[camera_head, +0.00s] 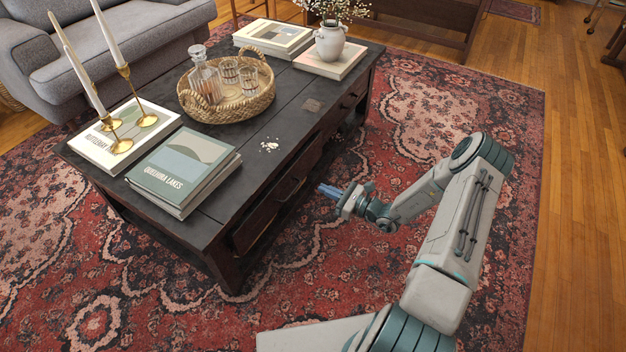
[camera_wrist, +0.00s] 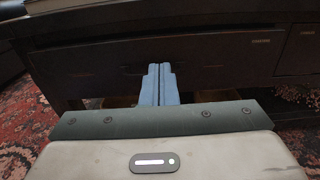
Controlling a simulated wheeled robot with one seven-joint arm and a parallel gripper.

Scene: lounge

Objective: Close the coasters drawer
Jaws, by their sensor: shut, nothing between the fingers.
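The dark wooden coffee table (camera_head: 252,150) has drawers along its right side. A near drawer front (camera_head: 268,212) with a handle shows in the head view; I cannot tell for sure whether it stands out from the table. My gripper (camera_head: 326,190) is beside this side, low above the rug, its blue fingers shut and empty. In the wrist view the fingers (camera_wrist: 160,84) point at a wide dark drawer front (camera_wrist: 205,58). A small label (camera_wrist: 261,41) sits at its upper right but is too small to read. I cannot tell whether the fingertips touch the front.
On the table are a wicker tray (camera_head: 262,105) with glassware, books (camera_head: 172,190), candlesticks (camera_head: 148,118) and a white flower vase (camera_head: 330,46). A grey sofa (camera_head: 110,50) stands behind. The patterned rug (camera_head: 420,105) right of the table is clear apart from my arm.

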